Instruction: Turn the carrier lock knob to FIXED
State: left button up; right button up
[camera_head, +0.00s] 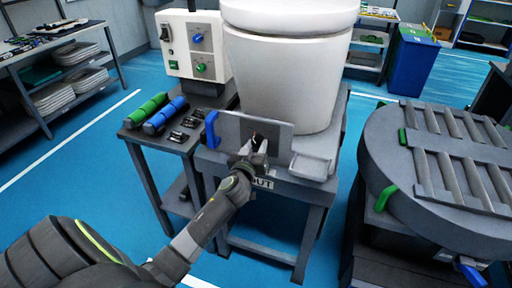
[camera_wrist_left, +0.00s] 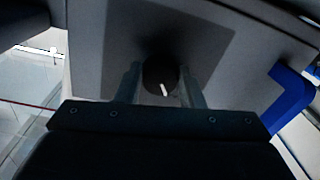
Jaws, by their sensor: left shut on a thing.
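The carrier lock knob (camera_wrist_left: 160,74) is a dark round knob with a white pointer mark, set on a grey plate (camera_wrist_left: 215,45). In the left wrist view it sits between the two fingers of my left gripper (camera_wrist_left: 158,85), which is shut on it. The white mark points down and slightly right in that view. In the head view my left gripper (camera_head: 254,150) reaches the upright grey plate (camera_head: 228,128) below the white toilet (camera_head: 285,80), and mostly hides the knob. No FIXED label can be read. My right gripper is not in view.
A blue handle (camera_head: 212,129) stands at the plate's left edge. A side table holds green and blue rolls (camera_head: 146,110) and a control box (camera_head: 192,45) with knobs. A round grey turntable (camera_head: 440,170) stands at the right. A small tray (camera_head: 310,167) sits right of the plate.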

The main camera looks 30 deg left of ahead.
pick_arm(q)
jog(key=m+b, duration=0.1)
jog(key=m, duration=0.2)
jog(key=shift+f, duration=0.1)
jog(key=m, duration=0.3)
jog(key=shift+a+m, duration=0.1)
jog(key=shift+m, duration=0.2)
jog(key=m, duration=0.4)
jog(key=shift+s+a+m, duration=0.1)
jog(key=shift+m, duration=0.3)
jog(key=shift+m+t+h+p, duration=0.3)
jog(key=shift+m+p, duration=0.15)
jog(key=shift+m, duration=1.65)
jog(key=o, duration=1)
